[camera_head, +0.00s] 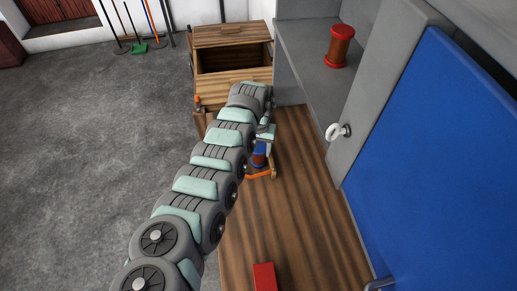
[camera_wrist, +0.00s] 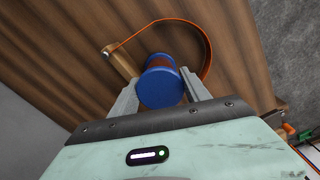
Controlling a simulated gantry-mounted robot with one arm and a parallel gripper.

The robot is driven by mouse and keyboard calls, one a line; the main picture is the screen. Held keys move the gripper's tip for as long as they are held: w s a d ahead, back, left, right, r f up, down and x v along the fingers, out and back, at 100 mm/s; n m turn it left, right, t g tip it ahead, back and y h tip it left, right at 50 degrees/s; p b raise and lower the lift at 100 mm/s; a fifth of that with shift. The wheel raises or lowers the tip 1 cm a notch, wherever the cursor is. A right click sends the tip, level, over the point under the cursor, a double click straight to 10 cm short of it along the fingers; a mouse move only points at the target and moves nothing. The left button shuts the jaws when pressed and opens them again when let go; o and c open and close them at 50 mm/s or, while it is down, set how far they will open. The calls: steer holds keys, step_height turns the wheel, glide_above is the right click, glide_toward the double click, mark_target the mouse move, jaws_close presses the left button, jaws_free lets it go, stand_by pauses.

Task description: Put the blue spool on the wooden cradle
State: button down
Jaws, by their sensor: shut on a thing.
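The blue spool (camera_wrist: 160,85) has blue end discs and a brown middle. In the wrist view it sits between the two fingers of my gripper (camera_wrist: 160,92), which is shut on it. In the head view the spool (camera_head: 259,155) shows beside my arm, over the wooden worktop. A wooden piece (camera_wrist: 121,62), likely part of the cradle, is just beyond the spool at upper left, with an orange band (camera_wrist: 175,23) arching from it around the spool's far side. In the head view, wood and orange parts (camera_head: 262,174) show below the spool. Whether the spool touches the cradle is unclear.
A red spool (camera_head: 340,46) stands on the grey shelf at upper right. A white ring-shaped fitting (camera_head: 338,131) is on the grey wall. A red block (camera_head: 265,277) lies at the worktop's near end. An open wooden drawer (camera_head: 232,78) is at the back. The right-hand worktop is clear.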

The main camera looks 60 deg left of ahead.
steer(key=shift+f, duration=0.1)
steer(key=c, duration=0.5)
jaws_free()
step_height(320, 180, up, 12)
stand_by(0.4)
